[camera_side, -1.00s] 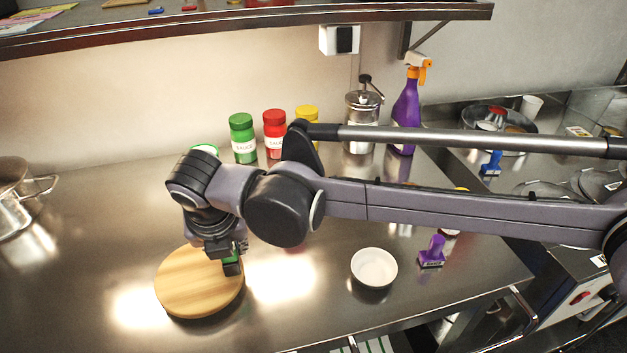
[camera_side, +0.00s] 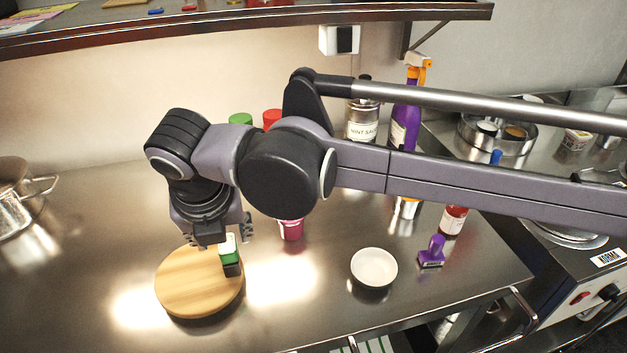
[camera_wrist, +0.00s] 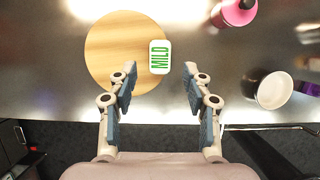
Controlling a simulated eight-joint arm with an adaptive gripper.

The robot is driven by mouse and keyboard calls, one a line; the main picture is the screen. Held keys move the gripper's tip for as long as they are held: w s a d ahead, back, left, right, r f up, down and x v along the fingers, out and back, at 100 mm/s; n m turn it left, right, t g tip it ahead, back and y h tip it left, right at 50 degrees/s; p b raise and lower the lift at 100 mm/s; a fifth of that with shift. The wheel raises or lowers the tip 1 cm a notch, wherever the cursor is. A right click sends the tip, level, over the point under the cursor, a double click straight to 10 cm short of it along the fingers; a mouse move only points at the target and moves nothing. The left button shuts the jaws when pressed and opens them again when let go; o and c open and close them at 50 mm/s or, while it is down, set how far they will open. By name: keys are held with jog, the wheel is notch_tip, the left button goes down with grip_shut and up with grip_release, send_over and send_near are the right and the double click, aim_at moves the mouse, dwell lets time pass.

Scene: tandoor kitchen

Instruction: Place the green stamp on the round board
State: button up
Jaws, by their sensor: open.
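The green stamp (camera_side: 230,252) stands upright on the right part of the round wooden board (camera_side: 183,284). In the wrist view my gripper (camera_wrist: 160,82) is open, one finger on each side below the stamp, with nothing between the tips.
A white bowl (camera_side: 374,266) and a purple stamp (camera_side: 432,252) stand to the right on the steel counter. A pink-red container (camera_side: 291,229) stands behind the board. Bottles and a purple spray bottle (camera_side: 405,120) line the back.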

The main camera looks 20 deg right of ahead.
jog(key=v, duration=0.6)
jog(key=w+d+r+m, duration=0.2)
jog(key=d+m, duration=0.6)
jog(key=d, duration=0.6)
jog(key=w+d+r+m, duration=0.1)
jog(key=w+d+m, duration=0.2)
jog(key=d+m, duration=0.8)
jog(key=s+d+f+m+t, duration=0.1)
jog(key=s+d+f+m, duration=0.3)
jog(key=d, duration=0.4)
jog(key=s+d+f+m, duration=0.4)
jog(key=d+m, duration=0.3)
jog(key=d, duration=0.2)
jog(key=s+d+f+m+t, duration=0.1)
jog(key=s+d+f+m, duration=0.2)
jog(key=s+d+m, duration=0.3)
jog(key=d, duration=0.3)
jog(key=shift+s+f+t, duration=0.2)
jog(key=shift+f+t, duration=0.1)
jog(key=shift+f, duration=0.1)
